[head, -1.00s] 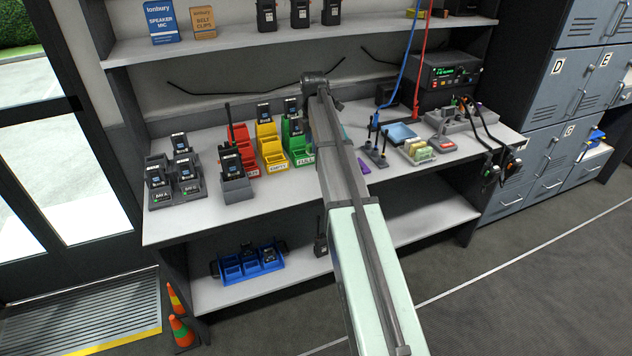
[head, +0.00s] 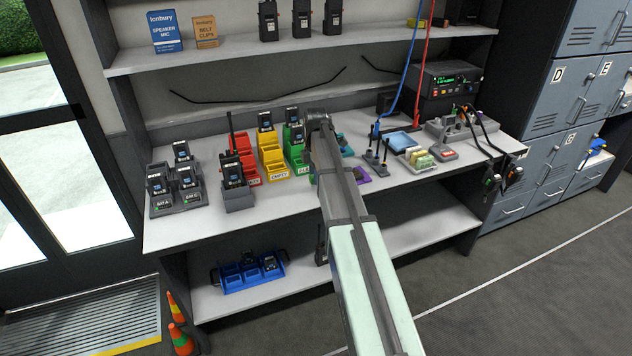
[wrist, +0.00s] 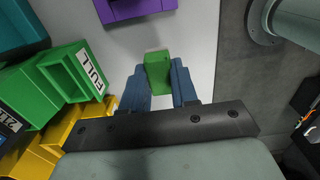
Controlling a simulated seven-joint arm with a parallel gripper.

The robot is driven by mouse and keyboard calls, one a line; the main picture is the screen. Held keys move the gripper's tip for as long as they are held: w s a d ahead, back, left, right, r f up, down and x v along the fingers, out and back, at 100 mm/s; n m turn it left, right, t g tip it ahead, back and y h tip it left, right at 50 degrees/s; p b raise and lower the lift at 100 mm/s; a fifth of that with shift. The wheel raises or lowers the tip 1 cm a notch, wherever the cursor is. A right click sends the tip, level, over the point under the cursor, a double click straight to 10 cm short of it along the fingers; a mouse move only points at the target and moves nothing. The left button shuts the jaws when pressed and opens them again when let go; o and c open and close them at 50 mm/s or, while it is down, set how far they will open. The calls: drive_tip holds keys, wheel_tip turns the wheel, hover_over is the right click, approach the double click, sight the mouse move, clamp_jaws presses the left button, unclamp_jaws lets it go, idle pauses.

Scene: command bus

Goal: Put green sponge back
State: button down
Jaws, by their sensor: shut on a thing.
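The green sponge (wrist: 157,70) is a small green block between the two blue fingers of my gripper (wrist: 158,84) in the wrist view. The fingers are shut on it. A bare light worktop shows beyond it, and a purple tray (wrist: 135,8) lies ahead at the top edge. In the head view my arm hides the sponge and the fingers. The purple tray shows partly there, just right of my arm (head: 361,174).
A green bin labelled FULL (wrist: 75,72) stands left of my gripper, with a yellow bin (wrist: 92,110) beside it. On the worktop (head: 290,203), radios in chargers stand at left. A tray of pale blocks (head: 421,158) and a blue tray (head: 402,140) lie right of my arm.

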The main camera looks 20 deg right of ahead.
drive_tip(key=shift+f, duration=1.4)
drive_tip(key=shift+f, duration=0.1)
drive_tip(key=c, duration=0.9)
unclamp_jaws()
drive_tip(key=shift+o, duration=0.2)
wheel_tip(320, 180, up, 12)
drive_tip(key=shift+r, duration=0.1)
drive_tip(key=shift+o, duration=0.4)
